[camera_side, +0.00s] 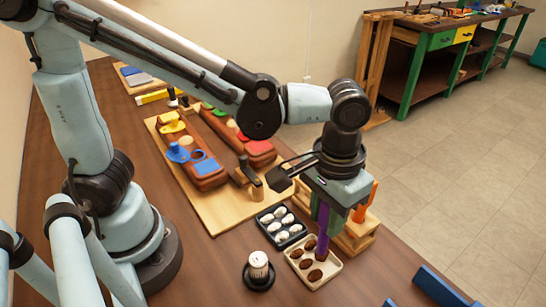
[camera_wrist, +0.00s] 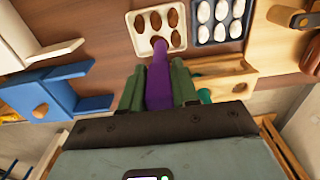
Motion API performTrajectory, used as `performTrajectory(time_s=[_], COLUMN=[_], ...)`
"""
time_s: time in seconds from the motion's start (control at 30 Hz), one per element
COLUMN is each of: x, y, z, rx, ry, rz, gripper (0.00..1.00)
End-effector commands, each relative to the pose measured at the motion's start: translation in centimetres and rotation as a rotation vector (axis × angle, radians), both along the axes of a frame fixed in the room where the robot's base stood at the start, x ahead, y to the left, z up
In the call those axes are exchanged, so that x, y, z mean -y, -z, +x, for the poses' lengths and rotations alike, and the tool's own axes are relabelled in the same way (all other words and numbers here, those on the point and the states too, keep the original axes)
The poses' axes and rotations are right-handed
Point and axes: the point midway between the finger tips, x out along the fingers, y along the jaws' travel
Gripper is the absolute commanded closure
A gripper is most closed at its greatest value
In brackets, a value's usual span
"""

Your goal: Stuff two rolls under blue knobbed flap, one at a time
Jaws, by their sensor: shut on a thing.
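My gripper (camera_side: 326,205) has green fingers and is shut on a purple tool (camera_side: 323,240) pointing down. In the wrist view the purple tool (camera_wrist: 158,85) sits between the two green fingers (camera_wrist: 158,92), its tip at the near edge of a brown roll. Whether it touches is unclear. The cream tray (camera_side: 290,252) holds several brown rolls (camera_side: 306,264); it also shows in the wrist view (camera_wrist: 135,32).
A dark tray (camera_side: 294,240) of several white rolls (camera_side: 281,225) adjoins the cream tray. A wooden rack (camera_side: 352,238) stands close to my gripper's right. Yellow (camera_side: 171,122) and red (camera_side: 250,146) flaps lie on the board (camera_side: 225,212).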

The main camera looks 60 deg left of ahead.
Motion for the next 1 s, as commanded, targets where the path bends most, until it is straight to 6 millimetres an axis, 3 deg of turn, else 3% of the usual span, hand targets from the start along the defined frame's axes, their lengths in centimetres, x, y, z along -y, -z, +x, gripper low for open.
performTrajectory(time_s=[1.0], x=[0.0], y=[-6.3], z=[0.0], rx=[-0.001], ry=[0.0], rz=[0.0], gripper=[0.96])
